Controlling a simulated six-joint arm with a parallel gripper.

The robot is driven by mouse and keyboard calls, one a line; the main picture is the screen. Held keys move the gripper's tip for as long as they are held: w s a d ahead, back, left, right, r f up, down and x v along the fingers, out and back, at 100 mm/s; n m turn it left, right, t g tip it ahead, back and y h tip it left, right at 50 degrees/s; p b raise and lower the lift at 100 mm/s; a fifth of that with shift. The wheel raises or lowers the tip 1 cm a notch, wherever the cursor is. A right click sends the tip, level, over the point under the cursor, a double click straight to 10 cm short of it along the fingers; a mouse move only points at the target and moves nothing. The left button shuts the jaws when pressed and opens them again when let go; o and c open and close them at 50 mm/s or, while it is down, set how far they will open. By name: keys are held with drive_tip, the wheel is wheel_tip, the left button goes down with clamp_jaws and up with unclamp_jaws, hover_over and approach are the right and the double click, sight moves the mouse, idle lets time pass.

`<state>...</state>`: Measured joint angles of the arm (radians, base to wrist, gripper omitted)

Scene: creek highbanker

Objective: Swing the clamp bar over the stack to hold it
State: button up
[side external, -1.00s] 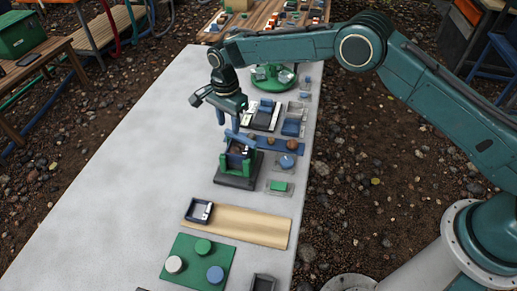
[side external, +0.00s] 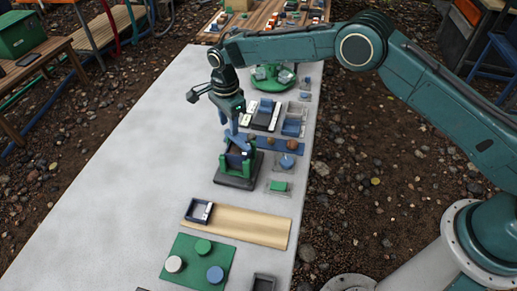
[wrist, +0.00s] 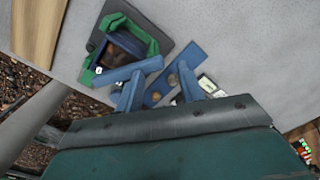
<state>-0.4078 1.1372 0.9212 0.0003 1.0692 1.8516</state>
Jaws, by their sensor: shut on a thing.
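The stack (side external: 236,160) is a dark blue tray-like piece with brown inside. It sits between the green uprights (wrist: 145,37) of a fixture on a dark base (side external: 237,182). The blue clamp bar (wrist: 128,72) lies slantwise across one edge of the stack in the wrist view, with much of the stack's top uncovered. My gripper (side external: 236,133) is at the far side of the fixture, its blue fingers low by the bar. In the wrist view my gripper (wrist: 158,86) has one finger against the bar. The exact grip is partly hidden.
A blue strip (side external: 292,147) with round brown pieces lies right beside the fixture. Small clear trays (side external: 279,187) stand to the right. A tan board (side external: 245,225) and a green mat (side external: 185,262) lie nearer. The grey table's left side is clear.

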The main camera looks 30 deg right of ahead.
drive_tip(key=shift+s+f+m, duration=0.3)
drive_tip(key=shift+f, duration=0.55)
drive_tip(key=shift+m, duration=1.1)
drive_tip(key=shift+o, duration=0.2)
drive_tip(key=shift+c, duration=0.2)
drive_tip(key=shift+w+r, duration=0.15)
drive_tip(key=shift+r, duration=3.55)
